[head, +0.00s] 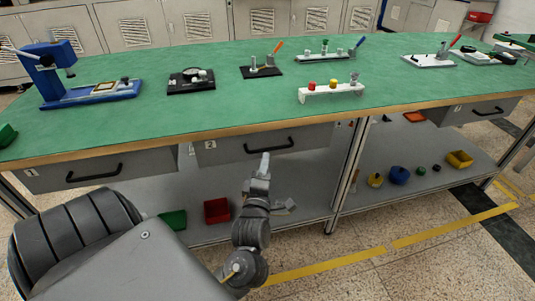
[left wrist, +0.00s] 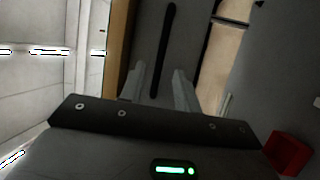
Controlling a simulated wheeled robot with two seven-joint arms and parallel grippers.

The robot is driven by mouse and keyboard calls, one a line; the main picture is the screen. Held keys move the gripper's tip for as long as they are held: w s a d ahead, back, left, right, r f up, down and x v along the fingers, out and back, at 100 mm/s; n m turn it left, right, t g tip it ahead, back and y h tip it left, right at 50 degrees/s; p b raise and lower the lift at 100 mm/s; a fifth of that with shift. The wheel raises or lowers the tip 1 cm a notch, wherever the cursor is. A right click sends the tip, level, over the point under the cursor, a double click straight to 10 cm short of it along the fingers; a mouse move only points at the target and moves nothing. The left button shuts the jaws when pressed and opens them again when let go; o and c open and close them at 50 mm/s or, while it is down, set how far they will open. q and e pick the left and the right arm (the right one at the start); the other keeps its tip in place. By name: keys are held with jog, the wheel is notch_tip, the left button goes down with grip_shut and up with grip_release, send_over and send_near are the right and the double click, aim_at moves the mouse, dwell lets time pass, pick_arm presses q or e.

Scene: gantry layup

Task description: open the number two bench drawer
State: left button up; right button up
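The number two drawer (head: 228,151) is a grey front under the green bench top, with a "2" label at its left. It looks shut. Its black bar handle (head: 268,146) is near the middle of the front. My left gripper (head: 264,160) points up at the handle from just below it. In the left wrist view the handle (left wrist: 164,45) runs lengthwise away from the gripper, its near end between the two open fingers (left wrist: 158,82). The fingers stand apart with nothing gripped; whether they touch the handle cannot be told. My right gripper is not in view.
Drawer one (head: 60,174) is at the left and another drawer (head: 478,112) at the right, both with black handles. A bench leg (head: 346,178) stands right of drawer two. A lower shelf (head: 300,178) holds a red bin (head: 217,210) and other bins. Fixtures stand on the bench top.

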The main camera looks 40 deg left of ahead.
pick_arm(q)
jog(key=x, duration=0.4)
jog(key=shift+w+a, duration=0.25)
jog(key=shift+w, duration=0.1)
grip_shut()
jog(key=shift+d, duration=0.1)
